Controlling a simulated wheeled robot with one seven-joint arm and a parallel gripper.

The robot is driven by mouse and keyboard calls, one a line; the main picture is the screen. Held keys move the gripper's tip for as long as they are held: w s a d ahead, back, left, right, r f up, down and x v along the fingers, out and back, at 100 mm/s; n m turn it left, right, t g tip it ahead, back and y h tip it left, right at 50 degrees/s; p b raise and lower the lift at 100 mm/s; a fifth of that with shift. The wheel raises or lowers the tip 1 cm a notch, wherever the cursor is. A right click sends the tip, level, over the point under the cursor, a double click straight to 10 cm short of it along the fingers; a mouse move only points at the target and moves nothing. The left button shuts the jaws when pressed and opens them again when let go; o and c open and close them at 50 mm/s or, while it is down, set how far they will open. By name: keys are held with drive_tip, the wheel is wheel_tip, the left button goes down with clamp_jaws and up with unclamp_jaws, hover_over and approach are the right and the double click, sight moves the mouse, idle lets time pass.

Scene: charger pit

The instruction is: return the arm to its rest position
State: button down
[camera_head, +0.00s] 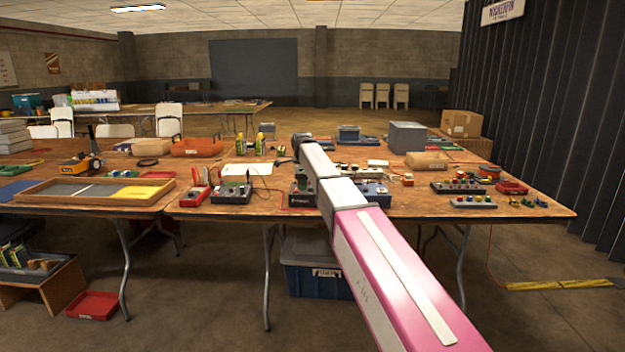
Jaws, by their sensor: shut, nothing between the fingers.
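My arm, pink with a pale stripe near me and grey-white farther out, reaches forward from the bottom right over the table (545,205). Its far end is a small dark tip, my gripper (302,140), above the middle of the tabletop. The fingers are too small and too much in line with the arm to make out singly. My gripper is shut, and nothing shows in it. The arm hides part of the tabletop and the devices behind it.
Control boxes (231,193) and a black panel (458,187) stand near the table's front. A wooden tray (95,206) lies left; a grey box (407,137) and a cardboard box (428,160) stand right. A blue bin (305,280) sits beneath.

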drive_tip(key=s+d+f+n, duration=0.6)
drive_tip(key=s+d+f, duration=0.1)
drive_tip(key=s+f, duration=0.3)
drive_tip(key=s+d+f+n, duration=0.6)
drive_tip(key=s+d+f, duration=0.2)
drive_tip(key=s+f, duration=0.2)
drive_tip(key=s+d+f+n, duration=0.6)
drive_tip(key=s+d+f, duration=0.2)
drive_tip(key=s, duration=0.5)
wheel_tip(320, 180, down, 2)
drive_tip(key=shift+s+f, duration=0.1)
drive_tip(key=shift+s, duration=0.1)
